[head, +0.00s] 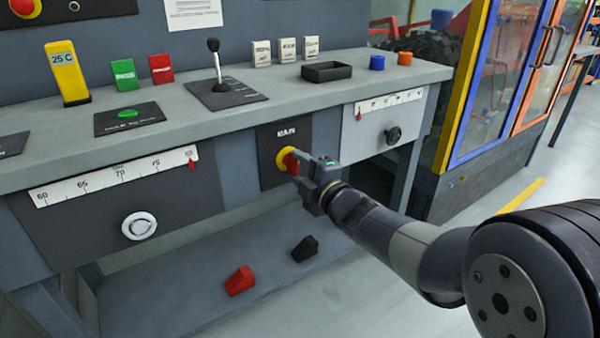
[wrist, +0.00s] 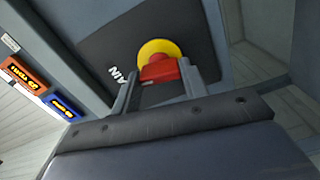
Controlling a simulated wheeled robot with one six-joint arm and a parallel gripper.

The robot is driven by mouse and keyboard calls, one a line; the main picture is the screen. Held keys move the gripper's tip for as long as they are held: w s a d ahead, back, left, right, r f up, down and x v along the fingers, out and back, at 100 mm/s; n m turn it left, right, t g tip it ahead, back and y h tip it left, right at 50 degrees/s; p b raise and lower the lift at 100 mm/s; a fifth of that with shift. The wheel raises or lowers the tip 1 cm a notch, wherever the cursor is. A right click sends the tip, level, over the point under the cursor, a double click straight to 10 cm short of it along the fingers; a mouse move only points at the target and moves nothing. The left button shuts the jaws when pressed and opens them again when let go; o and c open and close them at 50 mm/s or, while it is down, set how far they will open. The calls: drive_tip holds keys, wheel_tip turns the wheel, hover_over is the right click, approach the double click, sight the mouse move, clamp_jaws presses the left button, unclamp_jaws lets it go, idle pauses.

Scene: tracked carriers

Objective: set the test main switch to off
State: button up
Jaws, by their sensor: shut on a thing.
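The main switch is a red handle on a round yellow base (head: 283,160), set on a dark panel (head: 271,139) on the front of the bench, under a partly readable label. In the wrist view the red handle (wrist: 160,70) sits between my fingers, with the yellow disc (wrist: 158,49) behind it and "AIN" readable on the panel. My gripper (head: 297,162) is shut on the red handle. The fingers hide part of the handle in the head view, so its exact angle is hard to tell there.
A white knob (head: 139,226) and scale (head: 115,177) are left of the switch; a black knob (head: 393,134) is to its right. A lever (head: 217,65) and a black tray (head: 327,71) stand on the bench top. Red (head: 240,281) and black (head: 305,248) blocks lie on the lower shelf.

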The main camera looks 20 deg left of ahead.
drive_tip(key=shift+n, duration=0.8)
drive_tip(key=o, duration=1)
drive_tip(key=p+v, duration=0.2)
drive_tip(key=v, duration=0.8)
drive_tip(key=shift+s+d+p, duration=0.2)
drive_tip(key=shift+d+p, duration=0.1)
drive_tip(key=shift+a, duration=0.1)
